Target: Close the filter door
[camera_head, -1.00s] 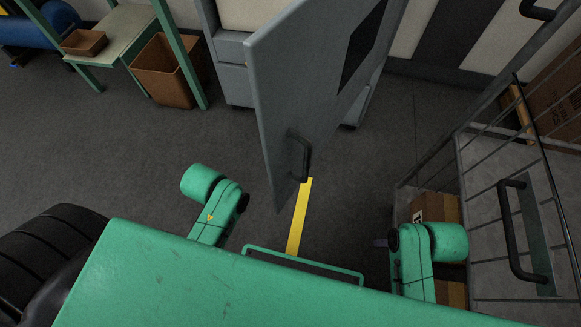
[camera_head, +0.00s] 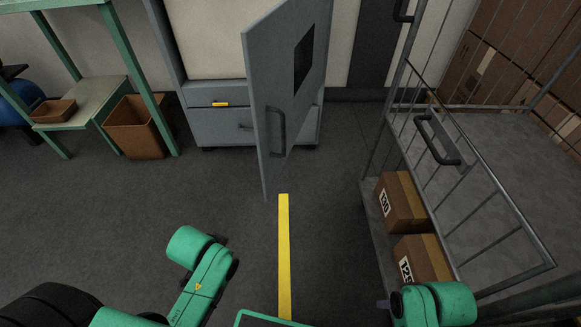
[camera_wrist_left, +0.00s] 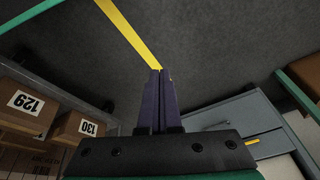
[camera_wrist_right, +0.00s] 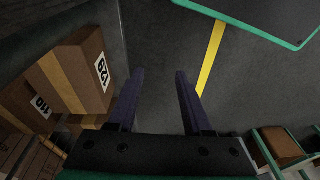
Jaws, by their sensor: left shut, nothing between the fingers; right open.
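The filter door (camera_head: 282,100) is a grey panel with a dark window (camera_head: 304,58) and a dark bar handle (camera_head: 277,132). It stands open, swung out from the grey cabinet (camera_head: 215,125) ahead of me. My left gripper (camera_wrist_left: 161,72) is shut and empty in the left wrist view, over the floor. In the head view only its green arm shows, low and left of the door. My right gripper (camera_wrist_right: 160,72) is open and empty in the right wrist view, above the floor near the cart's boxes. Neither gripper touches the door.
A grey wire-sided cart (camera_head: 480,140) with a handle (camera_head: 438,140) stands at the right, boxes (camera_head: 403,200) on its lower shelf. A green-framed bench (camera_head: 75,112) and a brown bin (camera_head: 140,126) are at the left. A yellow floor strip (camera_head: 284,250) crosses open floor before the door.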

